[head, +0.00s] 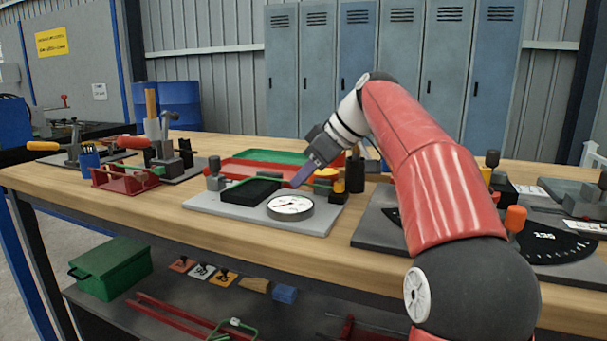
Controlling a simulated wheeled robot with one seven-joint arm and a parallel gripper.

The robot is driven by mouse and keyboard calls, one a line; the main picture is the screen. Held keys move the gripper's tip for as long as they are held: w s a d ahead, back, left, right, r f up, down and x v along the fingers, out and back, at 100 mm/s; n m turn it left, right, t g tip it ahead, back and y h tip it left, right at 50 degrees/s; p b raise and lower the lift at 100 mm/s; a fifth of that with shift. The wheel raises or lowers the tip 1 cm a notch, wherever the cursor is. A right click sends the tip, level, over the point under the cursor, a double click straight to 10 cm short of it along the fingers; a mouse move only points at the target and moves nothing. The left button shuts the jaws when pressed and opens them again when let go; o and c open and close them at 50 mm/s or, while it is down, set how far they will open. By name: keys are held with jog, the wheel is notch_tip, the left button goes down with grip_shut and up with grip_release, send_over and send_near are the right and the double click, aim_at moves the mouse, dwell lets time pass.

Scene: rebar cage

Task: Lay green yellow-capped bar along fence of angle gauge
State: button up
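My gripper (308,172) is over the middle of the bench, pointing down and left behind a grey plate (235,218) with a round dial (290,207). Its fingers are small and partly merged with what is behind them, so I cannot tell whether they hold anything. Thin green pieces (238,183) show beside the black block, and a yellow cap-like spot (326,173) shows just right of the fingers. I cannot tell whether these are one bar. The angle gauge (548,244), a dark plate with a marked arc, lies at the right. My arm hides its middle, and its fence cannot be made out.
Red and green trays (270,156) lie behind the dial plate. A red rack (125,177) and clamping tools stand at the left. An orange knob (515,218) rises at the gauge. A lower shelf holds a green box (112,268). Bare wood runs along the bench front.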

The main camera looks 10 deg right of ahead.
jog(key=o, duration=0.3)
jog(key=shift+o, duration=0.2)
jog(key=shift+r, duration=0.1)
jog(key=p+v, duration=0.2)
jog(key=v, duration=0.5)
jog(key=shift+s+d+r, duration=0.15)
jog(key=shift+d+r, duration=0.05)
jog(key=shift+r, duration=0.05)
jog(key=shift+r+p, duration=1.8)
jog(key=shift+r, duration=1.15)
